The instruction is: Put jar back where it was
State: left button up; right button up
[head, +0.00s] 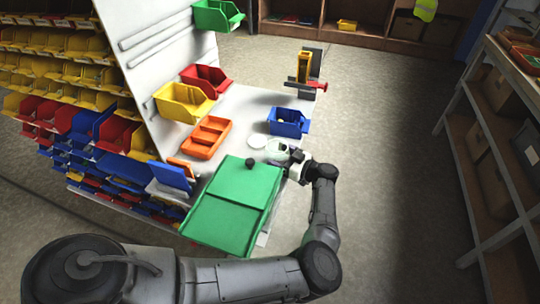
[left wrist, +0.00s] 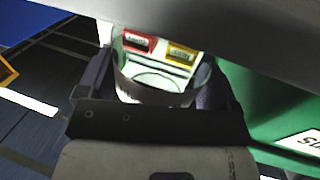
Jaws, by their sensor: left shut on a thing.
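The jar (head: 277,148) is pale and partly see-through, near the far end of the green tray on the light workbench. My left gripper (head: 289,157) reaches it from the near right side in the head view. In the left wrist view my left gripper (left wrist: 155,88) has a finger on each side of the jar (left wrist: 155,97) and is shut on it. A round white disc (head: 257,141) lies just left of the jar. I cannot tell whether the jar touches the bench. My right gripper is not in view.
A green tray or case (head: 222,218) lies close to my left gripper, with a small dark knob (head: 250,163) at its far end. A blue bin (head: 288,122), an orange tray (head: 206,138) and a vise-like tool (head: 305,72) stand on the bench. Shelves (head: 490,130) line the right.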

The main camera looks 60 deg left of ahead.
aim_at(269, 152)
pick_arm(q)
jog(key=x, duration=0.4)
jog(key=shift+s+a, duration=0.15)
jog(key=shift+f+b, duration=0.6)
jog(key=shift+f, duration=0.2)
jog(key=shift+f, duration=0.2)
jog(key=o, duration=0.7)
jog(key=shift+o, duration=0.2)
jog(key=shift+r, duration=0.1)
